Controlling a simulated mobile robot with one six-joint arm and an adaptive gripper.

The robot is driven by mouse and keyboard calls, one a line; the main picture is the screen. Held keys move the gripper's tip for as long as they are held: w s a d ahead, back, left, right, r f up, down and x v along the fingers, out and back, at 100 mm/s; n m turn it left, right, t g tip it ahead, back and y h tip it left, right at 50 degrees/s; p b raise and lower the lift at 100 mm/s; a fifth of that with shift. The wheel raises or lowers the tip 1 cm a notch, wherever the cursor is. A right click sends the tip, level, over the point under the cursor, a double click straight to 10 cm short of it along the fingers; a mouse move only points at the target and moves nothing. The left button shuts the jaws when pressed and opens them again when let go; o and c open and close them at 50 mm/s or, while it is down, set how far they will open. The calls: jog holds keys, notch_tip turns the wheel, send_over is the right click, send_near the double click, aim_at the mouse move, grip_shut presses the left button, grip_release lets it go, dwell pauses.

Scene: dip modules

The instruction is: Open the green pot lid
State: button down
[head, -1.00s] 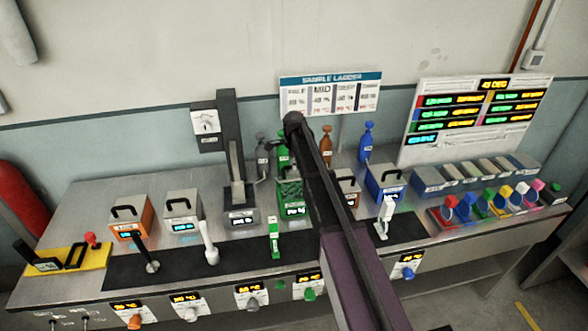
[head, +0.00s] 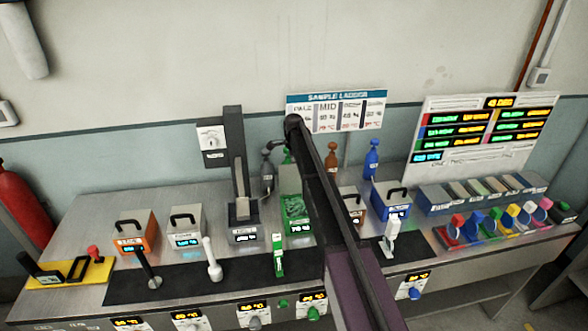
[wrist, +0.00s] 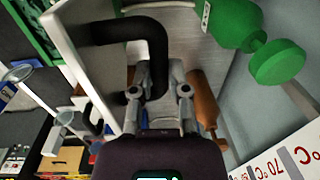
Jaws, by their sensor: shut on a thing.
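The green pot (head: 296,213) stands open in the middle of the bench in the head view, with mottled green contents showing and a lit display on its front. Its green inside also shows at the upper left of the wrist view (wrist: 30,28). My gripper (wrist: 160,85) is shut on the bent black lid handle (wrist: 150,35) in the wrist view. The pale lid (wrist: 82,45) stands steeply tilted beside the handle. In the head view my dark arm hides the gripper, and I cannot clearly make out the lid there.
A green bottle (wrist: 235,22) is close to the handle in the wrist view, and a brown bottle (wrist: 203,98) stands by the gripper. A grey pot (head: 244,228) is left of the green pot. A blue pot (head: 391,200) is to the right.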

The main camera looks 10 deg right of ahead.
jog(key=shift+w+a+f+b, duration=0.1)
jog(key=shift+w+f+b, duration=0.25)
jog(key=shift+w, duration=0.2)
jog(key=shift+w+f+b, duration=0.25)
jog(key=shift+w+b, duration=0.05)
jog(key=shift+w, duration=0.35)
jog(key=c, duration=0.7)
grip_release()
jog(key=shift+w+f, duration=0.1)
jog(key=shift+w, duration=0.05)
jog(key=shift+o, duration=0.5)
jog(key=shift+w+a+f, duration=0.1)
jog(key=shift+w+f, duration=0.05)
jog(key=shift+f, duration=0.1)
jog(key=shift+s+r, duration=0.1)
jog(key=shift+s, duration=0.1)
